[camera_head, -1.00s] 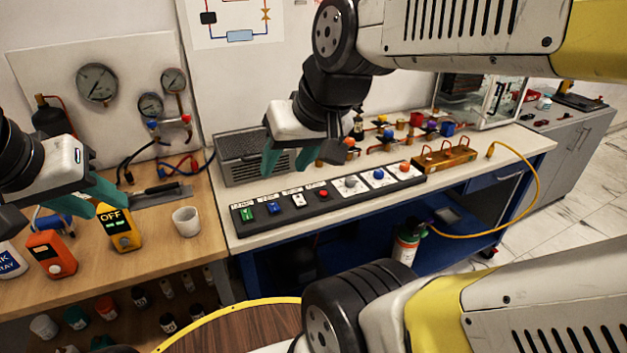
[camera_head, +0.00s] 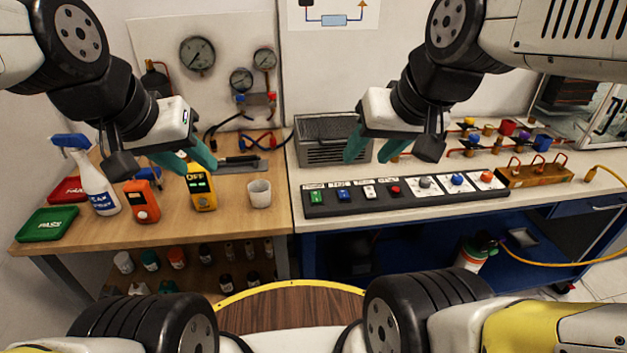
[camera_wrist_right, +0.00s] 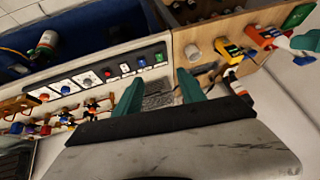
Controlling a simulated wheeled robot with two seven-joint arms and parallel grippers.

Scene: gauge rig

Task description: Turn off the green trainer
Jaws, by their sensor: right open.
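A long dark control strip (camera_head: 405,200) lies along the front of the white bench, with small labels too blurred to read. At its left end is a green switch (camera_head: 317,197), then a blue switch (camera_head: 344,195), a white one (camera_head: 369,191) and a red button (camera_head: 395,190). Further right are grey, blue and orange knobs. The green switch also shows in the right wrist view (camera_wrist_right: 159,58). My right gripper (camera_head: 373,150) is open and empty, above and behind the strip, touching nothing. My left gripper (camera_head: 187,161) is open and empty above the wooden bench.
A yellow meter reading OFF (camera_head: 201,188), an orange meter (camera_head: 142,202), a spray bottle (camera_head: 95,185) and a white cup (camera_head: 259,193) stand on the wooden bench. A grey grille box (camera_head: 330,140) is behind the strip. Valves and a brass manifold (camera_head: 535,174) are at right.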

